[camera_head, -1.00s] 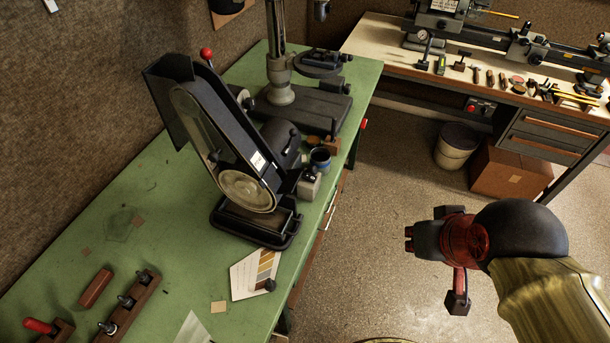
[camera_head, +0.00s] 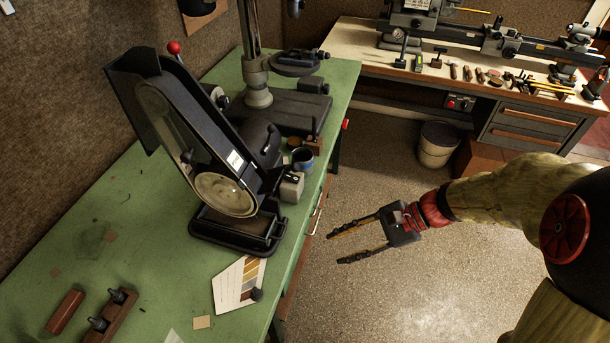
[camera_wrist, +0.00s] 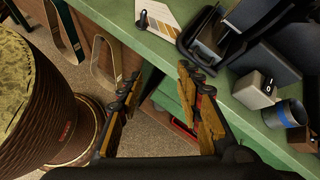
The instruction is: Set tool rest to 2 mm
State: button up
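The black belt grinder (camera_head: 190,140) stands tilted on the green bench, with a pale wheel (camera_head: 225,193) at its lower end and a dark tray-like base (camera_head: 238,232) below. I cannot clearly make out the tool rest or its gap. Part of the grinder base (camera_wrist: 200,45) shows at the top of the wrist view. My gripper (camera_head: 335,247) is over the floor, to the right of the bench edge and apart from the grinder. Its two fingers are spread and empty. The spread fingers also show in the wrist view (camera_wrist: 162,75).
The green bench (camera_head: 150,230) also bears a switch box (camera_head: 291,187), a blue-banded cup (camera_head: 302,160) and a colour-swatch card (camera_head: 240,284). A drill-press-like stand (camera_head: 257,80) is behind. A lathe bench (camera_head: 370,65), bin (camera_head: 437,145) and box (camera_head: 475,157) stand farther back. The floor beside the bench is open.

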jog(key=w+a+r+m+t+y, duration=0.25)
jog(key=w+m+y, duration=0.2)
jog(key=w, duration=0.25)
jog(key=m+t+y, duration=0.2)
jog(key=m+t, duration=0.2)
send_near(276, 182)
jog(key=w+d, duration=0.5)
jog(key=b+x, duration=0.2)
jog(key=x, duration=0.5)
jog(key=shift+a, duration=0.45)
jog(key=shift+f+g, duration=0.15)
jog(key=shift+g, duration=0.1)
jog(key=shift+c, duration=1.4)
jog(key=shift+s, duration=0.1)
grip_shut()
